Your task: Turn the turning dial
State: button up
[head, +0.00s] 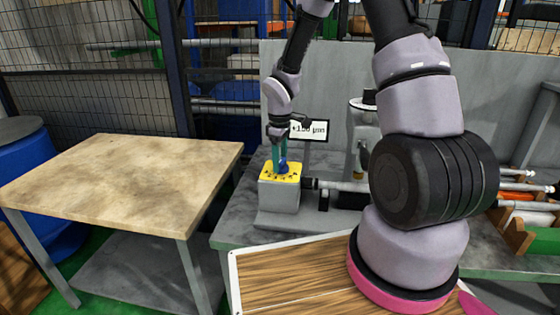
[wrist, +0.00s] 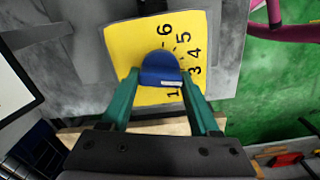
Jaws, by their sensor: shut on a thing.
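The turning dial is a blue knob (wrist: 162,68) on a yellow numbered plate (wrist: 125,45), with 1, 3, 4, 5 and 6 readable in the wrist view. In the head view the yellow plate (head: 267,178) tops a grey block, and the blue knob (head: 283,166) shows on it. My gripper (wrist: 160,84) has green fingers, one on each side of the knob, shut on it. In the head view my gripper (head: 280,158) reaches down onto the plate from above. A white mark shows on the knob's near face. The fingertips are partly hidden by the knob.
A sign reading "150 µm" (head: 309,130) stands just behind the dial. A horizontal shaft (head: 340,185) runs right from the grey block. A wooden-topped table (head: 120,180) at left is bare. A wire fence (head: 90,100) stands behind.

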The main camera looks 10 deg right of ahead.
dwell(0.4)
jog(key=o, duration=1.3)
notch_tip(320, 180, up, 11)
jog(key=shift+f, duration=0.1)
jog(key=s+d+r+m+t, duration=0.2)
jog(key=s+r+m, duration=0.2)
jog(key=r, duration=0.4)
jog(key=s+d+r+m+t, duration=0.1)
jog(key=s+d+r+m, duration=0.25)
jog(key=r, duration=0.35)
jog(key=s+r+m+t, duration=0.1)
jog(key=s+r+m, duration=0.1)
jog(key=s+r, duration=0.1)
jog(key=s+r+m+t+y, duration=0.1)
jog(key=s+r+m, duration=0.2)
jog(key=s, duration=0.3)
jog(key=s+d+r+m+t+y, duration=0.1)
jog(key=s+r+m+t, duration=0.1)
jog(key=s+r, duration=0.1)
jog(key=shift+s, duration=0.75)
